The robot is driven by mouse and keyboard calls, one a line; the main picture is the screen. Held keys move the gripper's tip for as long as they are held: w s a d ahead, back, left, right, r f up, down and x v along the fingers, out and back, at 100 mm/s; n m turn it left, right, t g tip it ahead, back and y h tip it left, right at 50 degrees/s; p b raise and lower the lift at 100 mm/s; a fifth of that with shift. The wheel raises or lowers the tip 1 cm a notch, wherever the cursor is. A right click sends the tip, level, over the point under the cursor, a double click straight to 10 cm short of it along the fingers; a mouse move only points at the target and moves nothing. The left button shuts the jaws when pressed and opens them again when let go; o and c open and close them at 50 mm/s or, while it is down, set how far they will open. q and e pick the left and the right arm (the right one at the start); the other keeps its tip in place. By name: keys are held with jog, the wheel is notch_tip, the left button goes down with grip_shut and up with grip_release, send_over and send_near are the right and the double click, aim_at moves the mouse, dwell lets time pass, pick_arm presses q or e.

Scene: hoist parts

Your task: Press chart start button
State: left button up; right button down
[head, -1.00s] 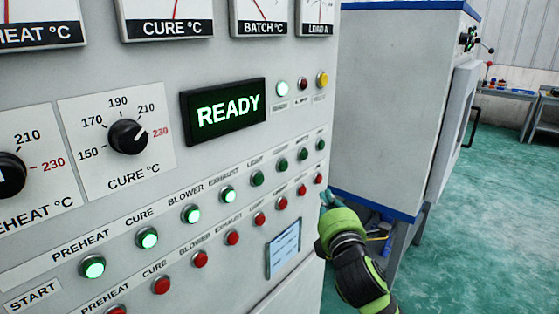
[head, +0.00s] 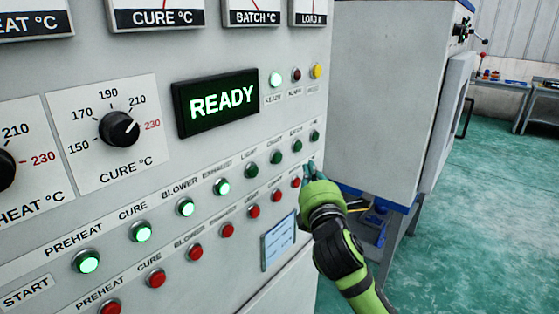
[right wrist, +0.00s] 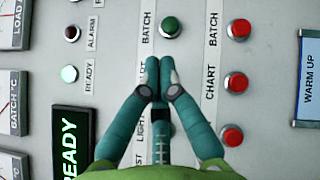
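The green chart start button (head: 275,157) is unlit, in the upper row of the panel under its small label. In the right wrist view it is hidden behind my fingers; part of its label shows beside them. My right gripper (head: 309,168) is in front of the panel's right edge, to the right of and below the button in the head view, not covering it. In the right wrist view its fingertips (right wrist: 160,68) are together with nothing between them, below the green batch button (right wrist: 171,27). My left gripper is not in view.
The red chart button (right wrist: 236,82) and other red buttons lie close beside my fingers. Several green buttons, such as blower (head: 185,207), are lit. The display (head: 216,102) reads READY. A grey cabinet (head: 375,95) stands beyond the panel; open green floor lies right.

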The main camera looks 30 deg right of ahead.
aim_at(277, 158)
jog(key=shift+w+a, duration=0.35)
jog(key=shift+w, duration=0.45)
jog(key=shift+w+a, duration=0.3)
jog(key=shift+w, duration=0.55)
jog(key=shift+w+a, duration=0.35)
jog(key=shift+w, duration=0.45)
jog(key=shift+w, duration=0.1)
jog(key=shift+w+a, duration=0.2)
jog(key=shift+w, duration=0.1)
jog(key=shift+w+a+p, duration=0.15)
jog(key=shift+w+p, duration=0.2)
jog(key=shift+w, duration=0.05)
jog(key=shift+s, duration=0.15)
dwell(0.3)
jog(key=shift+s+d+p, duration=0.35)
jog(key=shift+s+p, duration=0.1)
jog(key=shift+s, duration=0.2)
jog(key=shift+s, duration=0.1)
